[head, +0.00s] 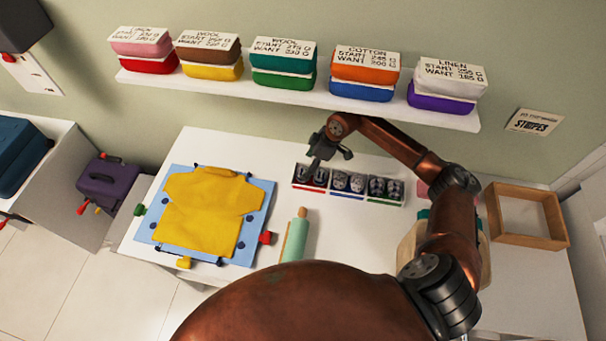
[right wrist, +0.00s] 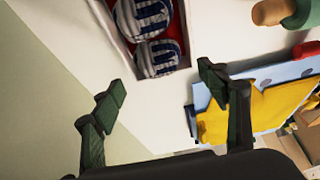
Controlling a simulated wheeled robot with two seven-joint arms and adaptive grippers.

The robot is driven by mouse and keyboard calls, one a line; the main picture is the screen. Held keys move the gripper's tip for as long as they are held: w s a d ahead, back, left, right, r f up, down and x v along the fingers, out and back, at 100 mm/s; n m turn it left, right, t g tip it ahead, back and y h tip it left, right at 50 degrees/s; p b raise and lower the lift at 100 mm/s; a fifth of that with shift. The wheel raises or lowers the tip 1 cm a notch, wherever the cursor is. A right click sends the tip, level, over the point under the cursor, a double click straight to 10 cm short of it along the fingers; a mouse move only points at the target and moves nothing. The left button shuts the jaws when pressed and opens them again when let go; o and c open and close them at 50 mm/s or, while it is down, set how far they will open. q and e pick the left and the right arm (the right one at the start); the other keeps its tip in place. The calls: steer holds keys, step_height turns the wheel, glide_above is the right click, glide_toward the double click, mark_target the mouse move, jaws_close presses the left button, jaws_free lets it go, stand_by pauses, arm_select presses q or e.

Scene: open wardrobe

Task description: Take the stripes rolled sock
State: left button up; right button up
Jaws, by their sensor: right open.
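The left compartment's rolled socks (head: 311,174) are partly behind my right gripper in the head view. In the right wrist view, two rolled socks with dark blue and grey stripes (right wrist: 158,57) lie in a red-lined compartment. My right gripper (head: 331,150) is over the left end of the tray. Its fingers are open and empty in the right wrist view (right wrist: 165,93), with the socks beyond and apart from them. My left gripper is not in view.
A sign reading STRIPES (head: 534,122) is on the wall. A yellow shirt (head: 205,212) lies on a blue board left of the tray. A green rolling pin (head: 295,240) lies in front. An empty wooden box (head: 525,241) is at right. A shelf with folded cloths (head: 285,68) hangs above.

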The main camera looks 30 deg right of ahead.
mark_target(304, 170)
steer(key=x, duration=0.3)
steer(key=shift+a+f, duration=0.1)
steer(key=shift+f, duration=0.2)
steer(key=shift+c, duration=0.4)
steer(key=c, duration=1.1)
